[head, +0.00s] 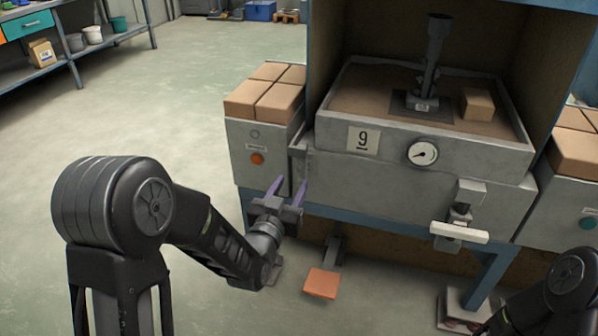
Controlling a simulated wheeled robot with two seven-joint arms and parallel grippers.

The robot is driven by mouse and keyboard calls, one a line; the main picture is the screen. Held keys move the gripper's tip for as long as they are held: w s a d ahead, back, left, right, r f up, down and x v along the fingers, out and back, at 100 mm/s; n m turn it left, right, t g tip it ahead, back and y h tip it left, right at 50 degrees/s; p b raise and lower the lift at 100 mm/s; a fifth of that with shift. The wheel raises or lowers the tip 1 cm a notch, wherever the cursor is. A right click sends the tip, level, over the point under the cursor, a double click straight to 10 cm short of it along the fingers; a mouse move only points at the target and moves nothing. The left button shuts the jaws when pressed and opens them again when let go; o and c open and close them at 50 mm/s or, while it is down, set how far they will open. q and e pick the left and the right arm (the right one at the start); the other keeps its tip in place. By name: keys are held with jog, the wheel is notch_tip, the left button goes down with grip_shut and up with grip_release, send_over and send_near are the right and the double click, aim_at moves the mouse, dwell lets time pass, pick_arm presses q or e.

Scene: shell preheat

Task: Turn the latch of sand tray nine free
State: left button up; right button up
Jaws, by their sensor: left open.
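Sand tray nine (330,118) is a grey metal box of brown sand with a "9" plate on its front, set in a blue-framed stand. Its latch (460,232) is on the front at the right, with a pale bar handle lying roughly level below a metal bracket. My left gripper (292,183) has two purple fingers spread apart with nothing between them. It is in front of the tray's left end, well to the left of the latch and apart from it. My right arm shows at the lower right; its gripper is out of view.
A round gauge (423,152) sits on the tray front. A dark upright fitting (433,60) and a small tan block (478,104) stand on the sand. Brick-topped grey cabinets (262,185) flank the stand. An orange pedal (321,283) is below. Open floor lies left.

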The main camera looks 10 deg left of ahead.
aim_at(301, 168)
pick_arm(q)
jog(key=w, duration=0.2)
jog(key=w+b, duration=0.1)
jog(key=w, duration=0.4)
jog(key=shift+d, duration=0.25)
jog(key=shift+c, duration=0.3)
grip_shut()
dwell(0.8)
